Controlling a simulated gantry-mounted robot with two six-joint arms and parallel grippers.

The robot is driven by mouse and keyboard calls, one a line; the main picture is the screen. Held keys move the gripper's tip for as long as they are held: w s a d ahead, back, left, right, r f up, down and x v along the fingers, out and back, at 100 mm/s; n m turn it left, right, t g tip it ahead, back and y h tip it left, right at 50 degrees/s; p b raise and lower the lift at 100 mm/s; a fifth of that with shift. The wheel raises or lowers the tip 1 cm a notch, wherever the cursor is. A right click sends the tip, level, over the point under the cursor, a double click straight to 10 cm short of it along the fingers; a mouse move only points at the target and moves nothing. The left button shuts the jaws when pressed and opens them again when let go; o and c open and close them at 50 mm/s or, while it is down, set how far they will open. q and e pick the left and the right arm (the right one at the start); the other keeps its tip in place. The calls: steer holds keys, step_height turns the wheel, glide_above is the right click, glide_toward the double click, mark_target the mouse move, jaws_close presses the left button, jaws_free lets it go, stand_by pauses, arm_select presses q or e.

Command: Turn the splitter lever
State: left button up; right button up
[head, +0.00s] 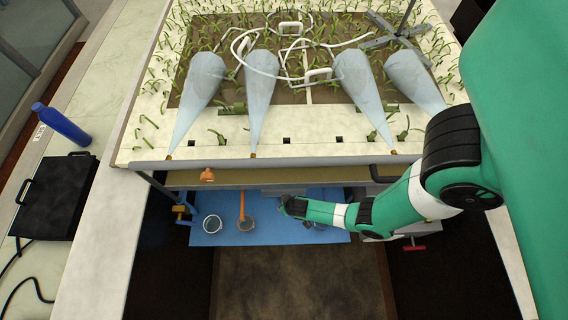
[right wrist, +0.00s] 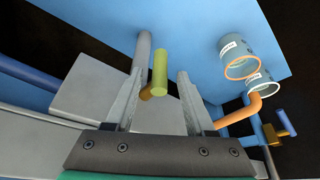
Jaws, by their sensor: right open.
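In the right wrist view, a lever with a yellow-green round grip (right wrist: 160,72) stands out between my two fingers. A brass-coloured piece shows at its base, partly behind the grip and the left finger. I take this to be the splitter lever. My right gripper (right wrist: 162,80) is open, one finger on each side of the grip, and no clear contact shows. In the head view my right gripper (head: 286,206) reaches in from the right under the bed's front edge. The lever cannot be made out there. My left gripper is in neither view.
A blue tray (head: 270,236) lies below, with clear cups (head: 212,224) near an orange outlet pipe (head: 242,203). A brass valve with a blue handle (head: 182,209) is at left. The planted bed's front ledge (head: 300,160) overhangs. A red handle (head: 414,247) sits at right.

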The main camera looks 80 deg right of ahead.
steer(key=shift+x, duration=0.9)
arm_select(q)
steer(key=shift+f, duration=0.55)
arm_select(e)
jaws_close()
